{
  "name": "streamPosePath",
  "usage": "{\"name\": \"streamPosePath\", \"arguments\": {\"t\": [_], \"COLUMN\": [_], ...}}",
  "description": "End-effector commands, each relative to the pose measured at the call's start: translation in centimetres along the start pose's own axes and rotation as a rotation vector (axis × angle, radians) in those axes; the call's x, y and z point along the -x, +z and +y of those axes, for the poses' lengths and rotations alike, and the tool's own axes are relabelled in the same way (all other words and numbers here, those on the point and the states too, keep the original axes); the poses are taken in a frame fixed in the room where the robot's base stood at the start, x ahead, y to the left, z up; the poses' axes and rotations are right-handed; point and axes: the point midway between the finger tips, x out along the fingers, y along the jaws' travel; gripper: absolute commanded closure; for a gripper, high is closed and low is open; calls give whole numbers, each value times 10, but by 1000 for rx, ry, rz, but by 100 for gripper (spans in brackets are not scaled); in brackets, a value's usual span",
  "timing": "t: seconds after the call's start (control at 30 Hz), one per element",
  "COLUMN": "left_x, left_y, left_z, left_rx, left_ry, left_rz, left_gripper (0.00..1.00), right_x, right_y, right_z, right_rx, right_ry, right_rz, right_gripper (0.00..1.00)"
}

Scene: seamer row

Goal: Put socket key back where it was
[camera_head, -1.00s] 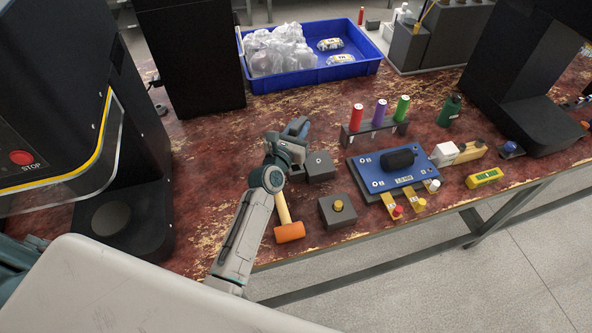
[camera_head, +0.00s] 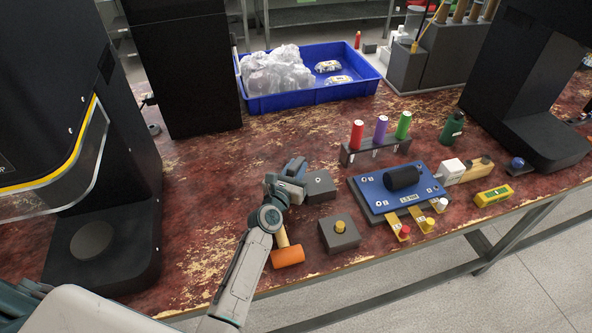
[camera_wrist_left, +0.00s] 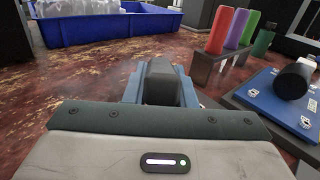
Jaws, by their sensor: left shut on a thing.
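My left gripper (camera_head: 292,171) is shut, just left of and behind a small grey block with a round hole in its top (camera_head: 321,186). In the left wrist view a dark grey piece (camera_wrist_left: 160,82) shows between the blue-grey jaw sides; it seems to be the socket key, but its shape and lower end are hidden. I cannot tell whether it touches the table or block. A second grey block with a yellow knob (camera_head: 340,233) stands nearer the front edge. My right gripper is not in view.
An orange-headed mallet (camera_head: 288,257) lies beside my left forearm. A rack with red, purple and green handles (camera_head: 376,148) stands behind a blue plate with a black part (camera_head: 378,207). A blue bin (camera_head: 310,99) is at the back.

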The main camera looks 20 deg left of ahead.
Motion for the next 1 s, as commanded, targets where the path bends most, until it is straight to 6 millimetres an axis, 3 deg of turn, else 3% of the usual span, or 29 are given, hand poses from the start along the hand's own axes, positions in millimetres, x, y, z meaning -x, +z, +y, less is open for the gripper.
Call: {"name": "streamPosePath", "arguments": {"t": [0.03, 0.13, 0.57, 1.0], "left_x": [0, 0, 0, 86], "left_y": [1, 1, -8, -5], "left_z": [0, 0, 0, 6], "left_rx": [-1, -1, -2, -1], "left_ry": [0, 0, 0, -1], "left_rz": [-1, -1, -1, 0], "left_gripper": [73, 55, 55, 55], "right_x": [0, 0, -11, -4], "right_y": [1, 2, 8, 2], "right_z": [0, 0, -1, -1], "right_rx": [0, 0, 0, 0], "right_ry": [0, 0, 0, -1], "right_rz": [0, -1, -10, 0], "right_gripper": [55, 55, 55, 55]}}
